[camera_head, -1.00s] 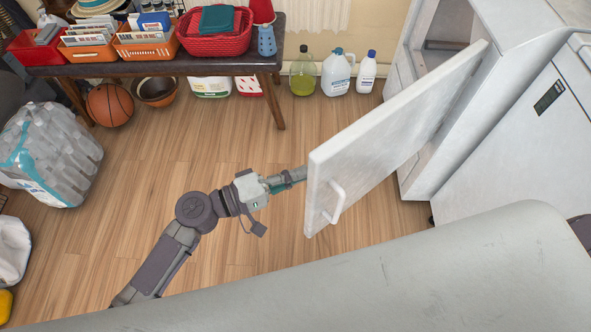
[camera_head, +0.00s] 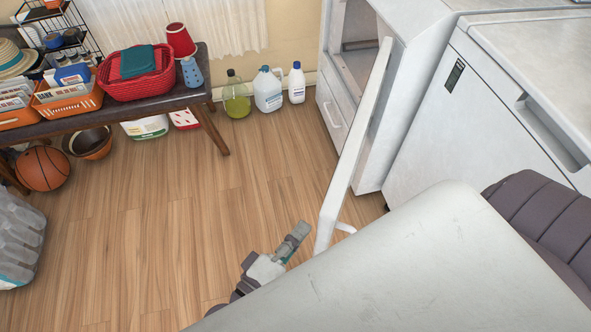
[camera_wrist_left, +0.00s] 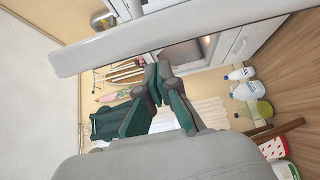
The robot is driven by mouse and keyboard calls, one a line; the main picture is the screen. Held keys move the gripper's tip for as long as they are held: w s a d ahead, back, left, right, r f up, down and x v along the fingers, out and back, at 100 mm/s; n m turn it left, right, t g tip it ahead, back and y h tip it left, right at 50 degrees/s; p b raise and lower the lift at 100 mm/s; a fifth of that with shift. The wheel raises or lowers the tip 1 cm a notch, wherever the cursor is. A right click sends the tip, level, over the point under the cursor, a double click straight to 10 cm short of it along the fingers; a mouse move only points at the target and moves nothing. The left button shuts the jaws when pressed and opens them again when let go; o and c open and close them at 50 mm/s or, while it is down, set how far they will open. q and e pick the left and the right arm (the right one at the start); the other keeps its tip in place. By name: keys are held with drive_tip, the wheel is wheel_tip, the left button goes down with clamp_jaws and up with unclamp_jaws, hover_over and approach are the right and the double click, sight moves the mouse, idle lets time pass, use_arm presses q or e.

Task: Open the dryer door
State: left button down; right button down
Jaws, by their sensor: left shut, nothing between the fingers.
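A white door (camera_head: 352,150) stands wide open on a white upright unit (camera_head: 395,90); I see it nearly edge-on, with its handle (camera_head: 345,228) on the right side. I cannot tell for sure that this unit is the dryer. My left gripper (camera_head: 301,231) is shut and empty, just left of the door's free end, on its inner side, with a small gap visible. In the left wrist view, the shut fingers (camera_wrist_left: 157,86) point toward the white door panel (camera_wrist_left: 180,38) crossing the top. My right gripper is not in view.
A white appliance with a small display (camera_head: 455,75) stands to the right. A dark bench (camera_head: 150,112) with baskets is at the back left; bottles (camera_head: 268,90) stand by the wall. A basketball (camera_head: 42,168) lies left. The wood floor left of the door is clear.

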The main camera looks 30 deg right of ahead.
use_arm(q)
drive_tip(key=v, duration=1.2)
drive_tip(key=shift+f, duration=0.1)
